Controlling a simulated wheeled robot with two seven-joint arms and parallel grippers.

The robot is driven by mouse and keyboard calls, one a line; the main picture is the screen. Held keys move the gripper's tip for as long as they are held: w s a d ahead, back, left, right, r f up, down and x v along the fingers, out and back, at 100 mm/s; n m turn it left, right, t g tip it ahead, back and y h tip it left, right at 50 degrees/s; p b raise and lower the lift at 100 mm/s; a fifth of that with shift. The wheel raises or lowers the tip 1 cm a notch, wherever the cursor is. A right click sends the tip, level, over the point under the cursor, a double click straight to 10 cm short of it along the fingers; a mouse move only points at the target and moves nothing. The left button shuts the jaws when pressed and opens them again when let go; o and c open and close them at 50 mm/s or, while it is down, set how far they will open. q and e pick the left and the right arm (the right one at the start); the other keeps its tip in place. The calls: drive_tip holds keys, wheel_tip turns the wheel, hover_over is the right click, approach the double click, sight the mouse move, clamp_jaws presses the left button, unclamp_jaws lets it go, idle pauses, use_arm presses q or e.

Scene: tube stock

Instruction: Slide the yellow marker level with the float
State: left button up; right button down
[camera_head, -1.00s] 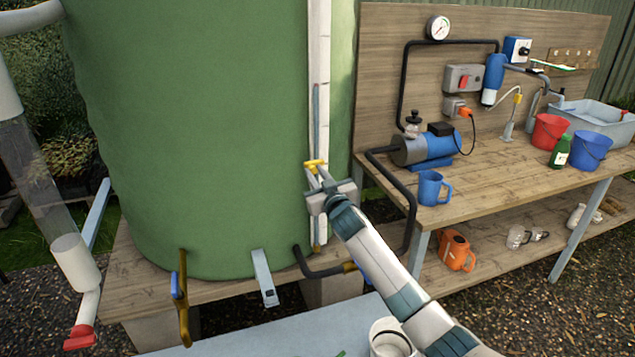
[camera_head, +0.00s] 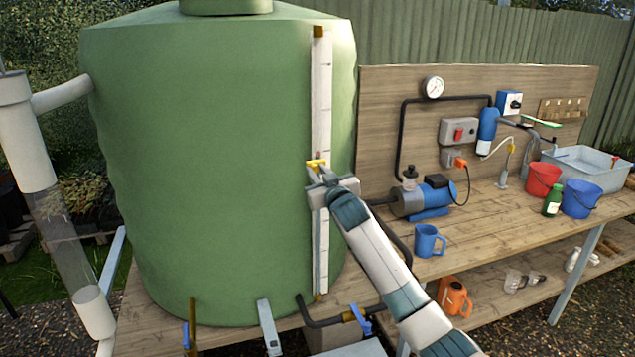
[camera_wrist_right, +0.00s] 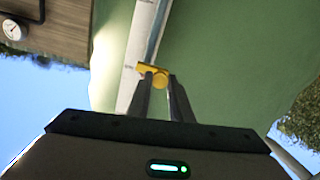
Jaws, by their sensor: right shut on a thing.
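The yellow marker (camera_head: 316,163) sits on the pale gauge board (camera_head: 321,95) on the front of the green tank (camera_head: 215,150). My right gripper (camera_head: 318,172) is shut on the marker from below and in front. In the right wrist view, the marker (camera_wrist_right: 152,70) shows between the fingertips (camera_wrist_right: 161,84), beside the gauge strip. A small reddish-brown piece (camera_head: 318,155), which looks like the float, shows just above the marker; it is too small to judge the exact gap. My gripper hides part of the gauge tube. My left gripper is out of view.
A wooden bench (camera_head: 480,225) on the right bears a blue pump (camera_head: 425,198), a blue mug (camera_head: 427,240), red (camera_head: 542,180) and blue (camera_head: 580,200) buckets.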

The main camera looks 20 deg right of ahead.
wheel_tip(320, 180, up, 2)
drive_tip(key=shift+r+p, duration=0.1)
drive_tip(key=shift+p, duration=0.2)
drive_tip(key=c, duration=1.6)
unclamp_jaws()
drive_tip(key=shift+o, duration=0.2)
drive_tip(key=shift+s, duration=0.1)
drive_tip(key=s+b, duration=0.6)
drive_tip(key=s, duration=1.1)
drive_tip(key=shift+d, duration=0.3)
